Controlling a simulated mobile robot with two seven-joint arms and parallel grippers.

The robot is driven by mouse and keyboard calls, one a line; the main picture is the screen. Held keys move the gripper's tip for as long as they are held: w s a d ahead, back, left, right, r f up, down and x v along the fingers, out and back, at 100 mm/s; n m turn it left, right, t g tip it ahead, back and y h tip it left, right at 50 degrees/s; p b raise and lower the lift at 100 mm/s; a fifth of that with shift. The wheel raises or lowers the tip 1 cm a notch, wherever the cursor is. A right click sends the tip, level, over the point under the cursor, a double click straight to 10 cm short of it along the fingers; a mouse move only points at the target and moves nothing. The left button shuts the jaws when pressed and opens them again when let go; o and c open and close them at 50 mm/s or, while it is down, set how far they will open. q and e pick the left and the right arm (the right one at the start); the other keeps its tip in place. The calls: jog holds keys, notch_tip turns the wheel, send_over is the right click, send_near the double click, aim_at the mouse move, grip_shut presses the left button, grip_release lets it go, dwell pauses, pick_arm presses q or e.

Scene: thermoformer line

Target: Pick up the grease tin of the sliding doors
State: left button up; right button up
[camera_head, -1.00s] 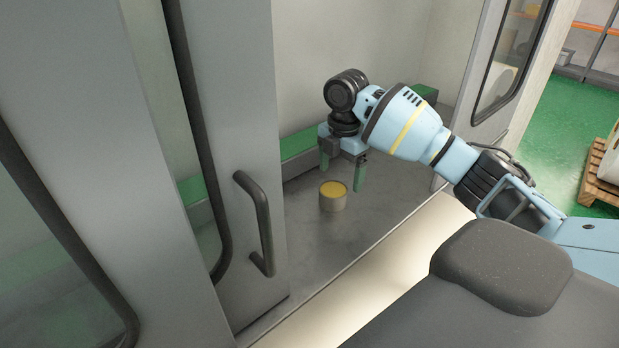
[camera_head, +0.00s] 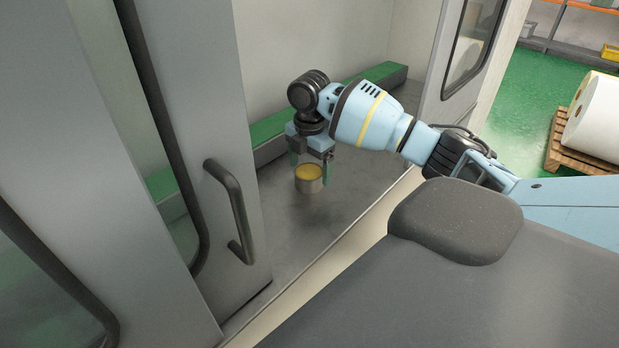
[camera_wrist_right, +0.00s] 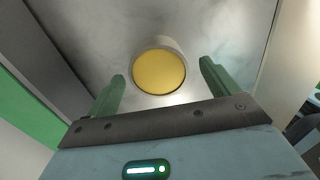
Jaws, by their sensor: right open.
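The grease tin (camera_head: 309,182) is a short grey cylinder with a yellow top, standing upright on the grey floor of the cabinet. My right gripper (camera_head: 311,172) is open, its green fingers pointing down right above and around the tin's top in the head view. In the right wrist view the tin's round yellow top (camera_wrist_right: 159,72) lies ahead of the gap between the two spread fingers (camera_wrist_right: 163,85), with no visible contact. The sliding door (camera_head: 190,150) with a dark bar handle (camera_head: 236,210) stands to the left of the tin. My left gripper is not in view.
A green-topped ledge (camera_head: 270,128) runs along the cabinet's back wall behind the tin. A second door panel with a window (camera_head: 472,45) stands at the right. A white roll (camera_head: 597,115) on a wooden pallet (camera_head: 575,165) is outside on the green floor.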

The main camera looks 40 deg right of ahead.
jog(key=shift+w+f, duration=0.1)
jog(key=shift+f, duration=1.3)
jog(key=shift+c, duration=0.3)
jog(key=shift+c, duration=1.2)
jog(key=c, duration=0.8)
jog(key=shift+r, duration=0.15)
